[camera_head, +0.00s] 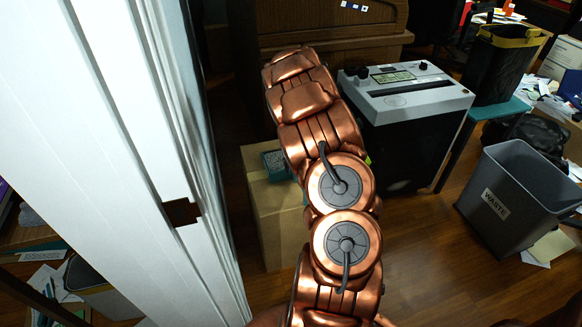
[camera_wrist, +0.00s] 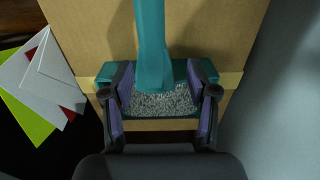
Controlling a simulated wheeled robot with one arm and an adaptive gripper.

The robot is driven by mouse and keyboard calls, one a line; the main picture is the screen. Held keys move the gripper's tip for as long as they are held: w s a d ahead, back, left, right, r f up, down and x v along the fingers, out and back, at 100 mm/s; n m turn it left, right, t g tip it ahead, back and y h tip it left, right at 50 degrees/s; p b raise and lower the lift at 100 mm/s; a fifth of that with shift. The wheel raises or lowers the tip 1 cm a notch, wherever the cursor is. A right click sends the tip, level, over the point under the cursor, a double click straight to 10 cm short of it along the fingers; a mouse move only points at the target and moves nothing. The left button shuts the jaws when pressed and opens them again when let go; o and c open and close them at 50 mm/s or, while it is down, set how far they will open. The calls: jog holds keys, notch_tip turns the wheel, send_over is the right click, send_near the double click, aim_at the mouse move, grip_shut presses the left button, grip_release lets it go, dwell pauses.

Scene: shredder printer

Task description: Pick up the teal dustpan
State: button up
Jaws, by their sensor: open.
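The teal dustpan (camera_wrist: 150,40) lies on top of a cardboard box in the wrist view. Its handle runs up the picture, and its pan holds a grey speckled patch. My gripper (camera_wrist: 163,98) is open over the pan, with one finger on each side of the handle's lower end. I cannot tell whether the fingers touch the pan. In the head view a teal piece of the dustpan (camera_head: 275,163) shows on the box beside my arm. My arm hides the rest of it and my gripper there.
The cardboard box (camera_head: 278,222) stands between a white door frame (camera_head: 110,130) and a shredder (camera_head: 405,95). A grey waste bin (camera_head: 510,200) stands at the right. Papers (camera_wrist: 45,85) lie left of the box in the wrist view. Some wooden floor (camera_head: 420,260) is clear.

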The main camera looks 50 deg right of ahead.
jog(key=shift+s+d+f+b, duration=0.1)
jog(key=shift+f+b, duration=0.05)
jog(key=shift+f, duration=0.75)
jog(key=shift+d+f+b, duration=0.15)
jog(key=shift+f+b, duration=0.05)
jog(key=shift+f, duration=0.75)
jog(key=shift+s+d+f+b, duration=0.1)
jog(key=shift+f+b, duration=0.05)
jog(key=shift+f, duration=0.75)
jog(key=shift+w, duration=0.1)
grip_shut()
